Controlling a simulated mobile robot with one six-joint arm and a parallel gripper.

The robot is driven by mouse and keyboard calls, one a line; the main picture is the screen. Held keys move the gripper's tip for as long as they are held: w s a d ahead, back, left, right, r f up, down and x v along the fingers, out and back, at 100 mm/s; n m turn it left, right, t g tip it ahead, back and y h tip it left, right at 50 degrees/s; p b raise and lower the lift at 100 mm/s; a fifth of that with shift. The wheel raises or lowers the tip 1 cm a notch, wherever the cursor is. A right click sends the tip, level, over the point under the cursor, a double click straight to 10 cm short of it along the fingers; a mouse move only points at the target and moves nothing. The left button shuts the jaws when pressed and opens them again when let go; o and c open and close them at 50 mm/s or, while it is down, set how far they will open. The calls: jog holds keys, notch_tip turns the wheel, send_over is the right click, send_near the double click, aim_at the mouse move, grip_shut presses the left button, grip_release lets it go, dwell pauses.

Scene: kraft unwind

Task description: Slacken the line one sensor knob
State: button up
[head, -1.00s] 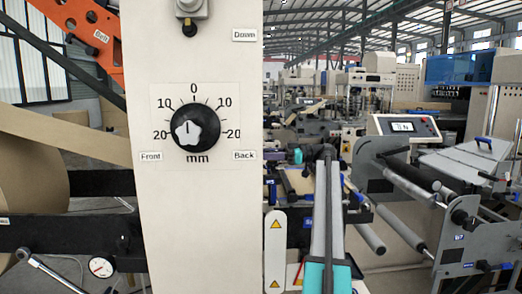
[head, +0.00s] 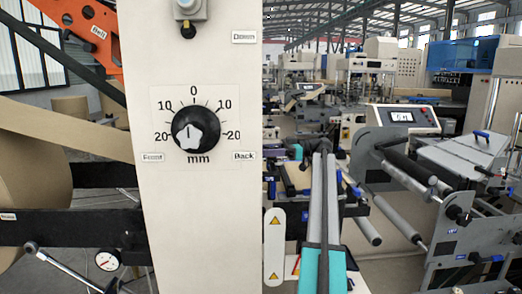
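No gripper can be made out in the head view. A pale upright panel carries a large dial knob (head: 190,133) with a black rim and a white lobed grip. A dark line on the grip points roughly up. The printed mm scale (head: 227,107) around it has 0 at the top and 10 and 20 on both sides. A small black knob (head: 188,31) hangs below a grey fitting (head: 188,9) at the panel's top. No readable label tells which knob is the line one sensor knob.
A large brown paper roll (head: 30,190) and its web lie left of the panel (head: 200,220). A round gauge (head: 107,261) and dark beams are at lower left. A roller machine with a display (head: 402,116) stands at right. Some floor (head: 380,275) shows between machines.

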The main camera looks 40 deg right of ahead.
jog(key=shift+f, duration=0.35)
jog(key=o, duration=1.1)
jog(key=shift+w, duration=0.1)
jog(key=shift+c, duration=0.2)
jog(key=shift+r, duration=0.15)
jog(key=shift+r, duration=0.1)
jog(key=shift+d+r+p, duration=0.15)
jog(key=shift+d+p, duration=0.1)
jog(key=shift+p, duration=0.5)
jog(key=p+v, duration=0.2)
jog(key=p, duration=0.1)
jog(key=shift+s+d+p, duration=0.1)
jog(key=shift+s+p, duration=0.15)
jog(key=shift+p, duration=0.55)
